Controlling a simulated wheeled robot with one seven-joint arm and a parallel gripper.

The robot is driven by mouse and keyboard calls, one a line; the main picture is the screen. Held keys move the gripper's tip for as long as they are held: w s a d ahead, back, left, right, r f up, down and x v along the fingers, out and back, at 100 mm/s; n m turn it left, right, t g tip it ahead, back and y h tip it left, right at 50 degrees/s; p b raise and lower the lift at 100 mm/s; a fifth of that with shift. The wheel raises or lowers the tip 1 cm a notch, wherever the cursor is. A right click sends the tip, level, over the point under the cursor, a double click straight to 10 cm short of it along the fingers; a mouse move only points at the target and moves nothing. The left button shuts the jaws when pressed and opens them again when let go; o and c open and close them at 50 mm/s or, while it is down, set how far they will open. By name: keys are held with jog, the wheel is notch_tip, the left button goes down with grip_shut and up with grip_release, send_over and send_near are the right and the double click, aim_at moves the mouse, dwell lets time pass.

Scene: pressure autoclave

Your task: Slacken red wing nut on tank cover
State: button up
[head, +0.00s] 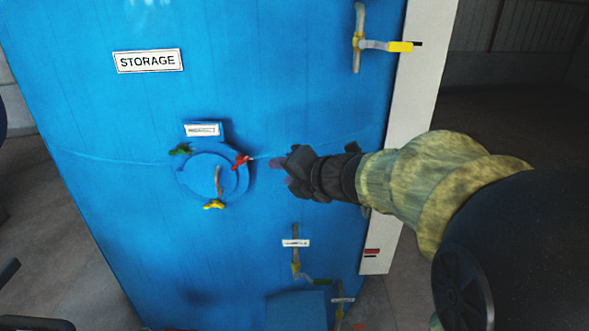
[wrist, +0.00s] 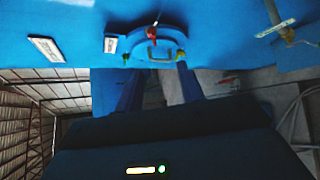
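The red wing nut (head: 241,161) sits at the upper right edge of the round blue tank cover (head: 205,178). In the wrist view the red wing nut (wrist: 152,35) shows near the top, with the cover (wrist: 172,36) around its handle. My gripper (head: 280,168) is to the right of the red nut, with a gap between them. Its two fingers stand apart in the wrist view (wrist: 155,82), with nothing between them. A green wing nut (head: 180,149) is on the cover's upper left and a yellow one (head: 214,205) at its bottom.
A grey handle (head: 218,181) stands out from the cover. A small label plate (head: 203,130) is above it. A yellow-handled valve (head: 385,46) juts out at upper right, and pipes with valves (head: 296,262) are below my gripper. The tank face left of the cover is clear.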

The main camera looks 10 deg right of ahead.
jog(key=r, duration=0.1)
jog(key=b, duration=0.1)
send_near(243, 163)
jog(key=shift+m, duration=0.3)
jog(key=x, duration=0.7)
jog(key=shift+w+a, duration=0.2)
jog(key=shift+w+f, duration=0.15)
jog(key=shift+f, duration=0.1)
jog(key=shift+m+t+y+b, duration=0.3)
jog(key=shift+y+b, duration=0.1)
jog(key=shift+b, duration=0.1)
jog(key=shift+d+y, duration=0.1)
jog(key=shift+y, duration=0.2)
jog(key=v, duration=1.7)
jog(key=shift+s+b, duration=0.4)
jog(key=shift+b, duration=0.05)
